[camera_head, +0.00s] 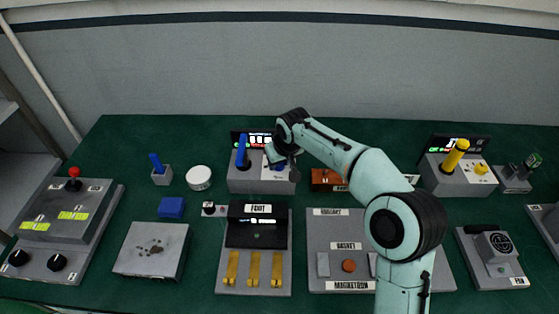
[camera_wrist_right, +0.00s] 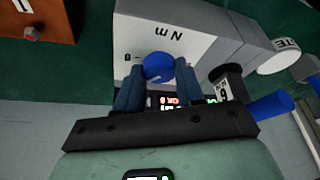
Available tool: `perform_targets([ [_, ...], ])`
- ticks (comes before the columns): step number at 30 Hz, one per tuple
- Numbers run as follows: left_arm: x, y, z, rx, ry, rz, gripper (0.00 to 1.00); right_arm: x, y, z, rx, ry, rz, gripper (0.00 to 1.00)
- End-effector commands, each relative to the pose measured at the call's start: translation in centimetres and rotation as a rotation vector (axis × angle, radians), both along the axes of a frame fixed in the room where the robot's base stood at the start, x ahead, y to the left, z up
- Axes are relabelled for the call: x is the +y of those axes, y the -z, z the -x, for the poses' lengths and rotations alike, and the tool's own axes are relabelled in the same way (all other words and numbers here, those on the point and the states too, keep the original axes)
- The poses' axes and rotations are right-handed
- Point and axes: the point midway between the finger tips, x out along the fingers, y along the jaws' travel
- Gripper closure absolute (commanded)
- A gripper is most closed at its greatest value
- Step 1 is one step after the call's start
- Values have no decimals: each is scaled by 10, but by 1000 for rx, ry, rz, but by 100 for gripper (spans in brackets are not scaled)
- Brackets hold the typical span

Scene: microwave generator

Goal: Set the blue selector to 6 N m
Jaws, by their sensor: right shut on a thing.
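The blue selector is a round blue knob (camera_wrist_right: 159,66) on the white face of a grey box (camera_head: 262,182), at the middle back of the table. My right gripper (camera_wrist_right: 158,82) is shut on the knob, with one finger on each side of it. In the head view the right gripper (camera_head: 278,158) reaches the box from the right and mostly covers the knob. The letters "N m" and part of a scale show on the face beside the knob. The display (camera_head: 260,138) behind is partly hidden. My left gripper is not in view.
A blue lever (camera_head: 242,150) stands on the same box, left of the knob. A white round cap (camera_head: 199,178) and a small box with a blue stick (camera_head: 160,172) are to the left. A yellow lever box (camera_head: 458,180) is at the right. Several panels fill the front.

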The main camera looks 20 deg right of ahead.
Motion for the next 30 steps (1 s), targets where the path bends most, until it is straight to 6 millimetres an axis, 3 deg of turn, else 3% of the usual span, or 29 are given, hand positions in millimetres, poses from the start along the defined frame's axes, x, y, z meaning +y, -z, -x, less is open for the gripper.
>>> perform_targets([
  [11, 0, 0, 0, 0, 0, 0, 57, 0, 2, 1, 6, 4, 1, 93],
  [12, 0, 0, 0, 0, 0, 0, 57, 0, 2, 1, 6, 3, 0, 50],
  [13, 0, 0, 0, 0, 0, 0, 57, 0, 2, 1, 6, 2, 0, 40],
  [14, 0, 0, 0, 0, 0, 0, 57, 0, 1, 1, 5, 2, 0, 37],
  [23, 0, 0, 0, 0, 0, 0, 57, 0, -1, 1, 2, 2, 0, 37],
  [30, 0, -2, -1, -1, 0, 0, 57, 0, -32, 13, -2, 3, 0, 37],
])
